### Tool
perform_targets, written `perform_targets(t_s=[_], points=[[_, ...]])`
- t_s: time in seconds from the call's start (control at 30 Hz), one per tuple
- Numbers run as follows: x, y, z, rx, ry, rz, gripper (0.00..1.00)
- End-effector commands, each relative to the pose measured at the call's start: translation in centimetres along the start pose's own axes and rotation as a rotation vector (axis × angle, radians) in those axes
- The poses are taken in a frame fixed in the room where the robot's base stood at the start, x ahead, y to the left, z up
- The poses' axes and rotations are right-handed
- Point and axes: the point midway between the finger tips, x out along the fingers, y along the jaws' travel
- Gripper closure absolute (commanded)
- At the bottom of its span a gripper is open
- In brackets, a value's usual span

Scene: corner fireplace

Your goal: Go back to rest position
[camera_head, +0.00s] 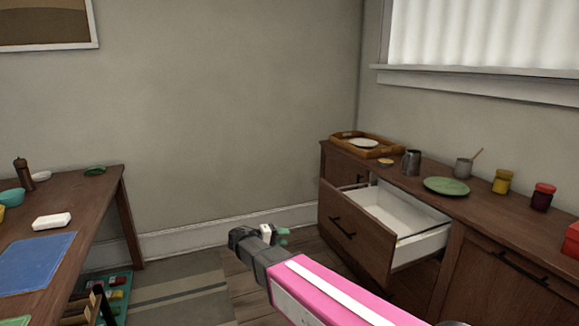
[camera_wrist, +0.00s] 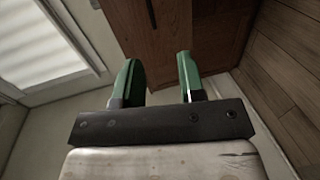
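My gripper (camera_wrist: 158,80) shows in the wrist view with its two green fingers apart and nothing between them. In the head view, my gripper (camera_head: 281,237) is at the end of my pink arm, low in the middle, in front of the wall and left of the open drawer (camera_head: 392,214). It is clear of the drawer in the picture. The drawer is pulled out of the wooden sideboard (camera_head: 488,222), and its visible inside looks empty.
On the sideboard stand a wooden tray (camera_head: 381,152), a metal mug (camera_head: 411,162), a green plate (camera_head: 446,186) and jars (camera_head: 502,181). A table (camera_head: 97,205) at left bears a blue mat (camera_head: 36,262). A teal crate (camera_head: 119,307) sits below. Striped rug (camera_head: 180,290) and floor lie between.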

Motion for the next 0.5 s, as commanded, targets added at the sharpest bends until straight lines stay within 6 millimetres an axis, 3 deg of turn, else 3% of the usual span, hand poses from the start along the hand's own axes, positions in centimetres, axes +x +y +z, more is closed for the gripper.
perform_targets(t_s=[0.5], points=[[5.6, -1.9, 3.6, -0.038, -0.079, -0.210, 0.63]])
